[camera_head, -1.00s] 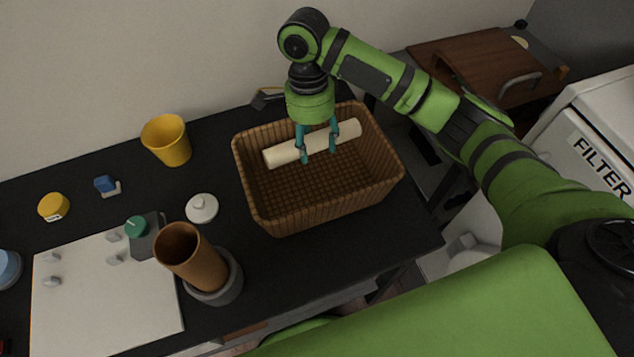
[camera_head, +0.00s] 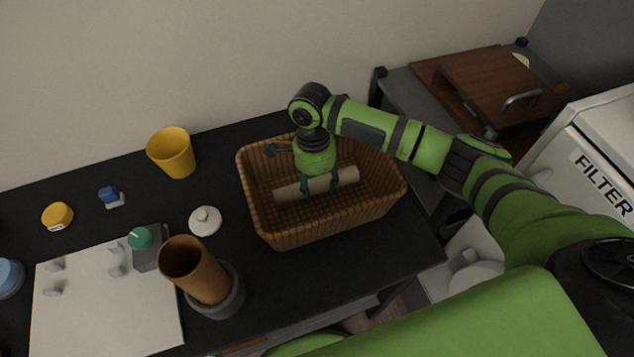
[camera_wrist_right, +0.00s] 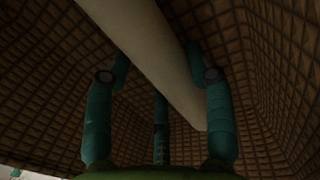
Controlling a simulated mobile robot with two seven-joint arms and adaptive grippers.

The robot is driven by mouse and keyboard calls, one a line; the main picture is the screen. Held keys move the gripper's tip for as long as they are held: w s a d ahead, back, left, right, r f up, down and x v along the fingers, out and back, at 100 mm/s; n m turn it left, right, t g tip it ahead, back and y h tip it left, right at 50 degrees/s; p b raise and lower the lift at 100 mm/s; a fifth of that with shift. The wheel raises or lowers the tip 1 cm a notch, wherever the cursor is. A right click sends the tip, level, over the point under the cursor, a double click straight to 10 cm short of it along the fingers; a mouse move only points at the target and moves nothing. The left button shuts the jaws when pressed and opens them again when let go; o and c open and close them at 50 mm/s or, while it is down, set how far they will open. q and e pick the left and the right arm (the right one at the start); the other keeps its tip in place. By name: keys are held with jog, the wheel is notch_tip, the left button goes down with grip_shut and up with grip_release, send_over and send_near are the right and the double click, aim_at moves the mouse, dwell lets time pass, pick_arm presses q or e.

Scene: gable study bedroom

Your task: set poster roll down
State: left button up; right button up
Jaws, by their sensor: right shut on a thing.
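The cream poster roll (camera_head: 346,176) is inside the brown wicker basket (camera_head: 300,233), lying lengthwise along it. My right gripper (camera_head: 320,192) reaches down into the basket and is shut on the roll near its middle. In the right wrist view the roll (camera_wrist_right: 158,50) runs diagonally between the teal fingers of my right gripper (camera_wrist_right: 160,90), with the woven basket walls (camera_wrist_right: 270,60) around it. Whether the roll touches the basket floor I cannot tell. My left gripper is not in view.
The basket stands on a black desk (camera_head: 340,260). To its left are a yellow cup (camera_head: 172,154), a white lidded knob (camera_head: 205,221) and a brown cylinder (camera_head: 195,268) in a grey holder. A white board (camera_head: 105,310) lies at the front left. A wooden box (camera_head: 490,85) sits at right.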

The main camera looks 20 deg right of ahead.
jog(key=o, duration=1.2)
jog(key=shift+f, duration=0.1)
jog(key=shift+o, duration=0.2)
notch_tip(320, 180, up, 12)
jog(key=w, duration=0.1)
jog(key=shift+w+b, duration=0.3)
jog(key=shift+a, duration=0.1)
